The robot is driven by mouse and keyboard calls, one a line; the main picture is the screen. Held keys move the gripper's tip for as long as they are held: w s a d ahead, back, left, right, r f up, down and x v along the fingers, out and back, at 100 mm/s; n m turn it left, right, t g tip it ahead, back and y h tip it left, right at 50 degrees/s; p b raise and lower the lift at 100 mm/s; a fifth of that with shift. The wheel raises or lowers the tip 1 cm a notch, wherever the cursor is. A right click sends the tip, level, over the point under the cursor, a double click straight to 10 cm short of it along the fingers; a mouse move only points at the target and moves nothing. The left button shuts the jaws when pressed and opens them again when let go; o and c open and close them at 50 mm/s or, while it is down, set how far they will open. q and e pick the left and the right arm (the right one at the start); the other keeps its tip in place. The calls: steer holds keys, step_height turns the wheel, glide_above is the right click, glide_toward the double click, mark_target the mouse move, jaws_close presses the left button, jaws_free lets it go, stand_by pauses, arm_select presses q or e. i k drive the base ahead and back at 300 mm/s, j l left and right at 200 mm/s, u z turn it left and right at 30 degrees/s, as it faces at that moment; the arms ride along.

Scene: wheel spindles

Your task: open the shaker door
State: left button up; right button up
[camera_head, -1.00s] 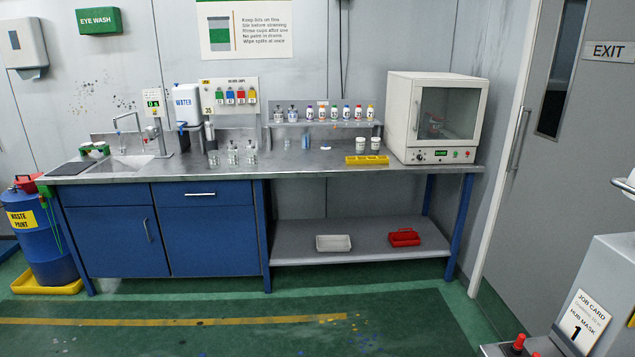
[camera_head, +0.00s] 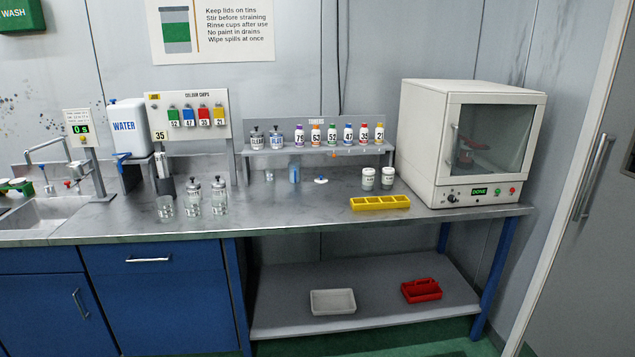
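The shaker (camera_head: 420,150) is a white box-shaped machine at the right end of the steel bench. Its door (camera_head: 513,130) has a dark window and looks shut. A vertical handle (camera_head: 453,147) is on the door's left side. Something dark reddish shows dimly behind the glass. Below the door is a panel with a knob, a green display (camera_head: 479,192) that seems to read DONE, and small green and red buttons. Neither of my grippers is in view.
A shelf (camera_head: 315,152) of small bottles is behind. Glass jars (camera_head: 192,198) stand at the left. A grey exit door (camera_head: 590,240) is at the right. A lower shelf (camera_head: 385,297) holds a white tray and a red caddy.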

mark_target(455, 101)
steer(key=i+z, duration=0.75)
steer(key=i+j+z, duration=0.15)
steer(key=i+z, duration=0.25)
steer(key=i+j+z, duration=0.25)
steer(key=z, duration=0.15)
steer(key=i+l+z, duration=0.1)
steer(key=i+z, duration=0.5)
steer(key=i, duration=0.2)
steer(key=i+l+u, duration=0.2)
steer(key=u, duration=0.2)
steer(key=i+l+u, duration=0.25)
steer(key=u, duration=0.2)
steer(key=l+u, duration=0.25)
steer(key=u, duration=0.2)
steer(key=k+l+u, duration=0.1)
steer(key=l+u, duration=0.15)
steer(key=u, duration=0.2)
steer(key=k+l+u, duration=0.1)
steer(key=l+u, duration=0.15)
steer(key=u, duration=0.2)
